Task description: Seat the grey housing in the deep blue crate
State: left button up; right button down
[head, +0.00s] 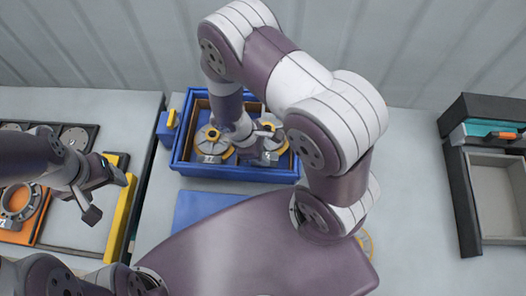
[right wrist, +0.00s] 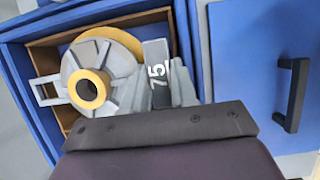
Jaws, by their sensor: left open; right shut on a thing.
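The deep blue crate (head: 240,172) stands at the middle back of the table, with brown-lined compartments. One grey housing with a yellow ring (head: 210,142) sits in its left compartment. Another grey housing (head: 270,152), numbered 75 in the right wrist view (right wrist: 124,72), is at the right compartment. My right gripper (head: 256,136) is shut on this housing; its fingertips are mostly hidden. In the right wrist view the housing lies over or within the brown-lined compartment; I cannot tell whether it touches the floor. My left gripper (head: 108,192) is open and empty at the left.
A blue panel (head: 198,208) lies in front of the crate; a blue panel with a black handle (right wrist: 290,95) shows in the right wrist view. An orange tray (head: 25,232) and yellow bar (head: 120,222) are at the left. A grey bin (head: 495,190) stands at the right.

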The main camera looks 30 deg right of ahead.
jog(key=shift+r+p, duration=2.1)
jog(key=shift+r, duration=0.45)
jog(key=shift+f, duration=0.1)
